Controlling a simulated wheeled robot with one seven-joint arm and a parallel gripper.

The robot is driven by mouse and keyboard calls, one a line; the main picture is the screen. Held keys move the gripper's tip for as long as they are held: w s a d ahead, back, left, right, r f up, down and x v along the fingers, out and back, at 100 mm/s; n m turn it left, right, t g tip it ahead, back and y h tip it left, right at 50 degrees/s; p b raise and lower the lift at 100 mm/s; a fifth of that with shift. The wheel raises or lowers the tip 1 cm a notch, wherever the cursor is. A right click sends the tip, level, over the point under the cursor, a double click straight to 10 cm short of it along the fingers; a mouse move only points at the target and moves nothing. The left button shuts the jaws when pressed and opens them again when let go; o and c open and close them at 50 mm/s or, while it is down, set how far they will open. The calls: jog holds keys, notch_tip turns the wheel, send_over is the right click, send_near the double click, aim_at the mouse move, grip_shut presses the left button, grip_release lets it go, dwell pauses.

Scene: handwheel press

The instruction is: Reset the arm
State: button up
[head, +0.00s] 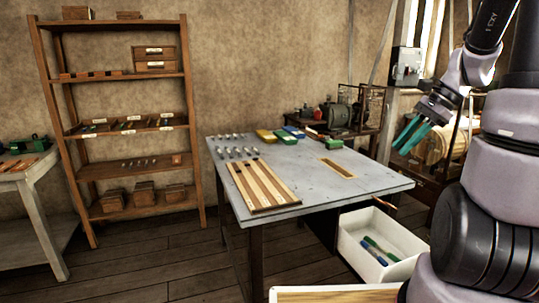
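My gripper (402,149) is in the head view at the right, hanging in the air from my raised arm. Its two teal fingers point down and to the left, with a narrow gap between them and nothing held. It appears beyond the right side of the grey worktable (330,190), above the tabletop's height. A slatted wooden board (262,184) lies on the table's front left. Several small metal pieces (236,153) stand in rows behind it. Yellow, green and blue blocks (267,135) lie along the back edge.
An open white drawer or bin (352,246) with green and blue items sits below the table's right front. Wooden shelves (110,82) stand at the left wall. Machinery (340,115) stands behind the table. The tabletop's front right is clear.

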jog(key=s+a+r+n+t+h, duration=0.4)
jog(key=s+a+r+n+t, duration=0.1)
jog(key=s+a+r+n, duration=0.5)
notch_tip(320, 180, up, 2)
jog(key=shift+s+r+n, duration=0.15)
jog(key=shift+s+n, duration=0.25)
jog(key=shift+n, duration=0.6)
